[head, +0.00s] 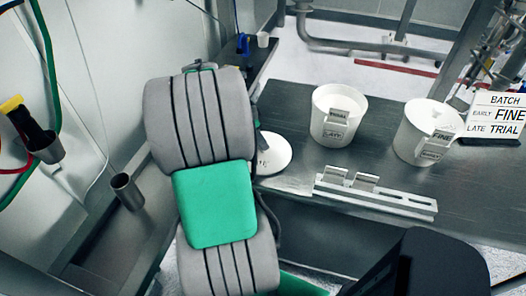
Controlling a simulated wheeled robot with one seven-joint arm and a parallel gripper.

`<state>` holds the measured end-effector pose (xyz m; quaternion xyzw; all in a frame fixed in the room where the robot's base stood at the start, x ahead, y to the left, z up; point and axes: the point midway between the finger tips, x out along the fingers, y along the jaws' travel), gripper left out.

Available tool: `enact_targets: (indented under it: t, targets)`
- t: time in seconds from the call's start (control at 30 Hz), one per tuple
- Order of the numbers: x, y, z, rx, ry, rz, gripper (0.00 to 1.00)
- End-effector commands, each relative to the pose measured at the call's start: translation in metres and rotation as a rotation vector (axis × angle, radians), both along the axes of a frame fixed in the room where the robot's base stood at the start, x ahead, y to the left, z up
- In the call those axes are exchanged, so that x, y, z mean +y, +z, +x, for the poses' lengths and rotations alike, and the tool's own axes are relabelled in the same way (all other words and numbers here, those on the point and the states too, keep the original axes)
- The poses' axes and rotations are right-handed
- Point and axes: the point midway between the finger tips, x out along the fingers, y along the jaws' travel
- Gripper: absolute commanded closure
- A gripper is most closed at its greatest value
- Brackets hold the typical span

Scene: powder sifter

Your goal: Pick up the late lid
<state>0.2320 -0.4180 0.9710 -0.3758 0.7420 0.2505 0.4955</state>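A white round disc (273,153) with a partly hidden dark mark lies at the left end of the dark bench; it may be a lid, but I cannot read which. My arm covers its left part. A white tub (333,128) with tags that seem to read TRIAL and LATE stands upright at the bench's middle. A second white tub (413,145), tagged FINE with a lower tag hard to read, stands to its right. Both look open at the top. My arm fills the left middle of the head view; my gripper is not in view.
A pale slotted rail (400,202) with small metal tag holders lies along the bench's (300,93) front edge. A BATCH card (497,117) reads EARLY FINE, LATE TRIAL. Metal cups (127,191) are on the left wall. The bench behind the disc is clear.

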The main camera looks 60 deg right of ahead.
Motion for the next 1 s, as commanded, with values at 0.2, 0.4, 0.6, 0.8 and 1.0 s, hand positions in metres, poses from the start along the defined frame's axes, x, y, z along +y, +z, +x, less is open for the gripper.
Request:
enact_targets:
  t: [0.2, 0.4, 0.6, 0.8, 1.0]
  targets:
    - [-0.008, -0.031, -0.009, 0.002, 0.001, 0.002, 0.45]
    - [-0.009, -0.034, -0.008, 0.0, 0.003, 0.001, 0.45]
    - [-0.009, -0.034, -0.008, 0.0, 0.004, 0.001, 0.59]
    - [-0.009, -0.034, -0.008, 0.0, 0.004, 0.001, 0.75]
    - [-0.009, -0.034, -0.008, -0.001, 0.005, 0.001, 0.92]
